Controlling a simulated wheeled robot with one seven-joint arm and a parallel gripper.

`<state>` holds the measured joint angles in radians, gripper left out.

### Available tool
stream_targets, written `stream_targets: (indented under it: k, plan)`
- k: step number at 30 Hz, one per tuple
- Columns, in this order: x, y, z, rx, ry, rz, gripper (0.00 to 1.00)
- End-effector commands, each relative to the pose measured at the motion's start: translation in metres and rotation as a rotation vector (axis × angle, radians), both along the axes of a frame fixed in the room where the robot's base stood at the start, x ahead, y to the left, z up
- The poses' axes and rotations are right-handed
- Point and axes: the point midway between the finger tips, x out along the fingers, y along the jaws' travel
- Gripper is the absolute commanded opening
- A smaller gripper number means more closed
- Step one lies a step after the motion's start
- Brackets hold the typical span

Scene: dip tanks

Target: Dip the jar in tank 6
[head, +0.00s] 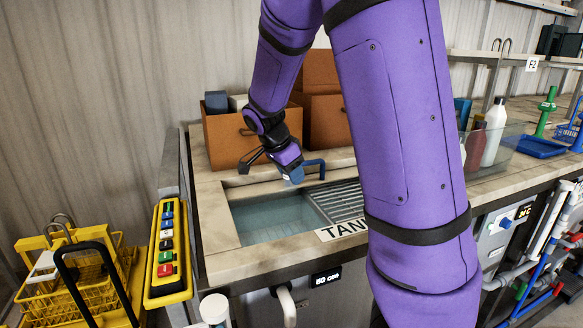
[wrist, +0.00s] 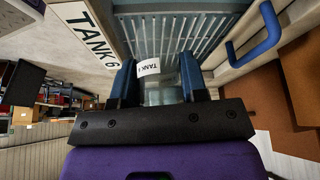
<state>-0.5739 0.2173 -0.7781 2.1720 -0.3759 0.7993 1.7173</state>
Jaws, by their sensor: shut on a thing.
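The tank (head: 240,232) is a sink-like basin of clear bluish liquid set in a pale counter, with a slatted rack (head: 340,202) at its right.
A blue bar handle (head: 312,165) rises at the tank's back edge. Brown boxes (head: 228,138) stand behind it. A yellow button panel (head: 166,250) and yellow basket (head: 75,275) are at the left. Bottles (head: 492,135) stand in a clear bin at the right.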

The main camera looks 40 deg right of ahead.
Motion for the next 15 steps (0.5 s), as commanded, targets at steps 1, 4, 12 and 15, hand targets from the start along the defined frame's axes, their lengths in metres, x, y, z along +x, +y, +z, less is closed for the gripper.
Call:
stream_targets:
  k: [1, 4, 12, 15]
  plan:
    - [-0.001, 0.000, -0.005, -0.001, 0.003, -0.001, 0.17]
    - [-0.001, 0.000, -0.014, 0.000, 0.002, -0.002, 0.17]
    - [-0.001, 0.000, -0.037, -0.001, 0.003, 0.000, 0.17]
    - [-0.001, 0.000, -0.045, 0.000, 0.002, 0.000, 0.17]
